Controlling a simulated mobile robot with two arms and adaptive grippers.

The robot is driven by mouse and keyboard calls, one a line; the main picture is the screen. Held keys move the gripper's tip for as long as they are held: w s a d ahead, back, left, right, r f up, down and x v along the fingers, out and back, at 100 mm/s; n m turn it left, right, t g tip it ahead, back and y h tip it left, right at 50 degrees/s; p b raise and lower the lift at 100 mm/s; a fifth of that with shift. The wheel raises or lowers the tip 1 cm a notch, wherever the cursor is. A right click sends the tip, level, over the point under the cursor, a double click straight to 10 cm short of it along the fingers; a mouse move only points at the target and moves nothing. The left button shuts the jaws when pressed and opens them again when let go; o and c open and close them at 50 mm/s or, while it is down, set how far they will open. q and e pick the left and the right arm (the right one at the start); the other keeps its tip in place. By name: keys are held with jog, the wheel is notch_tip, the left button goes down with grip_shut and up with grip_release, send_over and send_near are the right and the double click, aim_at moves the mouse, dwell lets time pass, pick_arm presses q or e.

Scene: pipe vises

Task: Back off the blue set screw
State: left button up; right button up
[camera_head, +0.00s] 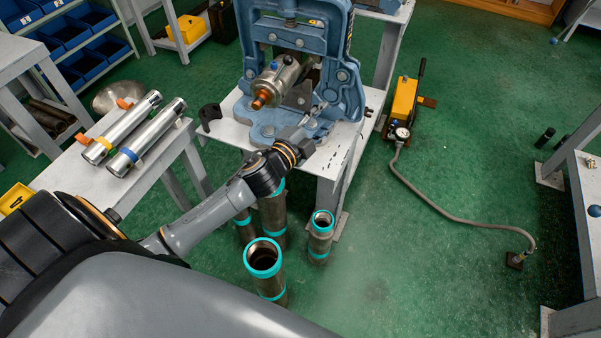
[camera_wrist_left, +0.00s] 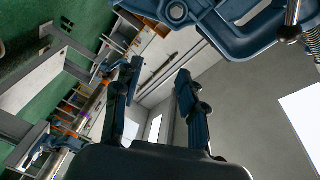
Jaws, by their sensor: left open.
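A blue vise (camera_head: 349,75) stands on a white bench, and a silver cylinder with an orange tip (camera_head: 279,82) sits in its frame. My right gripper is not in view.
The bench (camera_head: 225,132) stands beside a lower table (camera_head: 88,172) with two silver cylinders (camera_head: 130,130). Several teal-rimmed pipes (camera_head: 264,258) stand on the floor below. A yellow pump (camera_head: 404,99) with a hose lies to the right. The green floor at right centre is mostly clear.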

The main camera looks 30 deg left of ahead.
pick_arm(q)
jog(key=s+f+n+g+y, duration=0.3)
jog(key=s+f+n+g, duration=0.2)
jog(key=f, duration=0.7)
jog(key=s+a+n, duration=0.1)
jog(key=s, duration=0.1)
jog(key=shift+s+f+n, duration=0.25)
jog(key=shift+s+n, duration=0.05)
jog(key=shift+s, duration=0.1)
